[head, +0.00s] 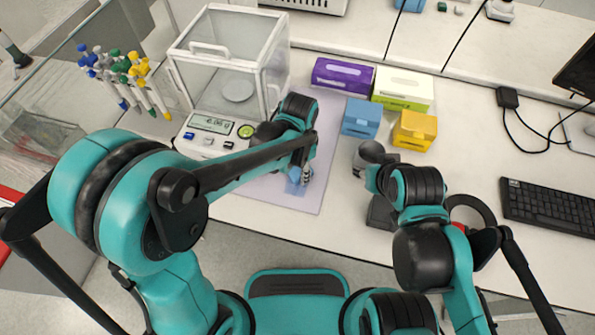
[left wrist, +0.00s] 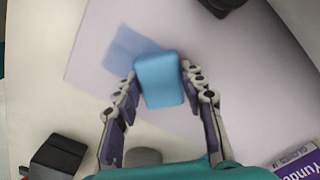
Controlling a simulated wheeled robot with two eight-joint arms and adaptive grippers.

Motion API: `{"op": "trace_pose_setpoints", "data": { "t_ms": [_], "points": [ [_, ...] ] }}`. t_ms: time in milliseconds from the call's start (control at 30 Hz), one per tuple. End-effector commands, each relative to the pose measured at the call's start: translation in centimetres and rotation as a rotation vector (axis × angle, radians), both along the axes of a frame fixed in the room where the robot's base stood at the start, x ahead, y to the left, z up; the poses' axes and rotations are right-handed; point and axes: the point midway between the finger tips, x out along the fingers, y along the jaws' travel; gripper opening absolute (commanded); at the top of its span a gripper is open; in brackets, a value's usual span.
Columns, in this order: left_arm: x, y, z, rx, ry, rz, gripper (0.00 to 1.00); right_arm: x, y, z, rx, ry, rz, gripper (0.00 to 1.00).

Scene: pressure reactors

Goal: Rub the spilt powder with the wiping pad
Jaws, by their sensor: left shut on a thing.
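The wiping pad is a light blue block (left wrist: 160,82), seen between the fingers of my left gripper (left wrist: 160,88) in the left wrist view. My left gripper is shut on it. In the head view my left gripper (head: 303,178) is over the lilac mat (head: 313,195), with a bit of the blue pad low between its fingers. In the left wrist view a bluish shadow-like patch lies on the mat (left wrist: 215,45) beside the pad; I cannot tell whether the pad touches the mat. I cannot make out any spilt powder. My right gripper is not clearly visible in the head view.
A pipette rack is at left, a keyboard (head: 550,205) at right.

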Motion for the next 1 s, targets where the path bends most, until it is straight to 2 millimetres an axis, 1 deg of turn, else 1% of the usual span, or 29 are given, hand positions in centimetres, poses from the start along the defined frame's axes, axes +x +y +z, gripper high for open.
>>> {"op": "trace_pose_setpoints", "data": {
  "t_ms": [67, 167, 200, 267, 800, 900, 1000],
  "points": [
    [0.3, -0.1, 0.6, -0.001, -0.003, 0.002, 0.1, 0.0, 0.0, -0.1, 0.0, 0.0, 0.0, 0.4],
    [0.6, -0.2, 0.0, -0.001, -0.002, 0.004, 0.1, 0.0, 0.0, 0.0, 0.0, 0.0, 0.0, 0.4],
    [0.6, -0.2, 1.1, -0.001, -0.003, 0.004, 0.1, 0.0, 0.0, 0.6, 0.0, 0.0, 0.0, 0.4],
    [0.7, -0.3, 2.2, -0.001, -0.003, 0.005, 0.1, 0.0, 0.0, 1.1, 0.0, 0.0, 0.0, 0.4],
    [1.4, -0.6, 7.0, 0.0, -0.001, 0.013, 0.1, 0.0, 0.0, 4.8, 0.0, 0.0, 0.0, 0.4],
    [1.5, -0.7, 7.7, 0.0, -0.001, 0.014, 0.1, 0.0, 0.0, 5.4, 0.0, 0.0, 0.0, 0.4],
    [1.6, -0.7, 8.1, 0.0, -0.001, 0.015, 0.1, 0.0, 0.0, 5.6, 0.0, 0.0, 0.0, 0.4]
  ]
}}
